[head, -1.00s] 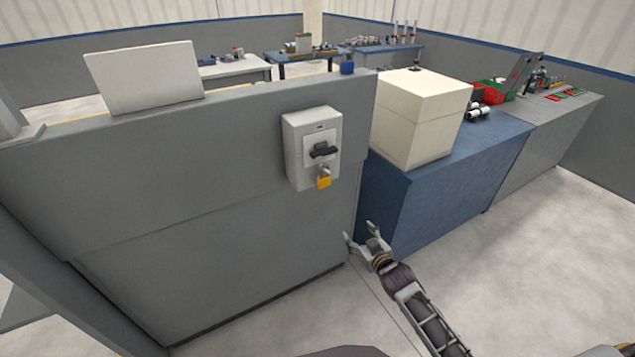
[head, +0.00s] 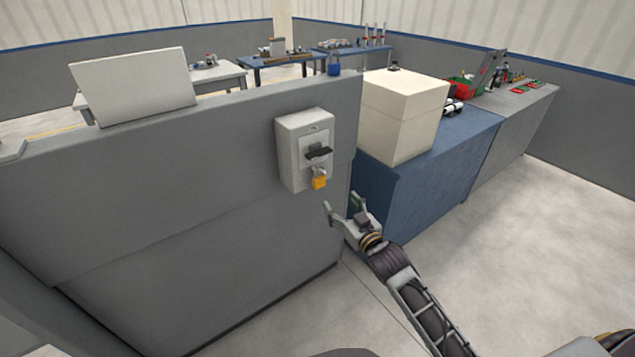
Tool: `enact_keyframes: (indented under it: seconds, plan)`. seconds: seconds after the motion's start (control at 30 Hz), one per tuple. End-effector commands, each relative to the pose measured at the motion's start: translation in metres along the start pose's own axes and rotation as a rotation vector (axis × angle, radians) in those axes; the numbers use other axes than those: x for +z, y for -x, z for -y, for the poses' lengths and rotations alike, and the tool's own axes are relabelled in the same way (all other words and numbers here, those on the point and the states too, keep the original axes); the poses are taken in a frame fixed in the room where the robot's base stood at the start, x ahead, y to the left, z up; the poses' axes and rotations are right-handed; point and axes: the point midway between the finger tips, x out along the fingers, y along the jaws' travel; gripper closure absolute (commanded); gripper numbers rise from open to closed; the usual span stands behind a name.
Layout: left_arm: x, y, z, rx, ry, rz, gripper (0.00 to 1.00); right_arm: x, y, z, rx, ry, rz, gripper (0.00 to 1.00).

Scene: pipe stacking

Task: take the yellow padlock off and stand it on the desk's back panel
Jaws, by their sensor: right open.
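The yellow padlock (head: 319,183) hangs by its shackle below the black handle (head: 318,152) of a light grey switch box (head: 290,152). The box is fixed to the front of the grey desk's back panel (head: 220,150). My right gripper (head: 342,202) is open and empty, a little below and to the right of the padlock and apart from it. Its two fingers point up toward the box. My left gripper is not in view.
A blue padlock (head: 334,67) stands on the panel's top near its right end. A white board (head: 133,86) stands on the top at the left. The top between them is clear. A cream box (head: 402,115) sits on the blue bench (head: 440,165) at right.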

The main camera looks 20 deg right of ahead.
Motion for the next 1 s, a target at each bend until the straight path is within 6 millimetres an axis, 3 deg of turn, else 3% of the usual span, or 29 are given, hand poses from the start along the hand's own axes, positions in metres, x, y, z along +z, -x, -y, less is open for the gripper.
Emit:
enact_keyframes:
  seconds: [0.4,1.0]
  plan:
    - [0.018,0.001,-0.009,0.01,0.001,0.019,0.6,0.002,0.0,0.0,0.002,-0.075,0.007,0.31]
    - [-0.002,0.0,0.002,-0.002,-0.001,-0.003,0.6,0.002,-0.01,0.0,0.002,-0.077,0.007,0.31]
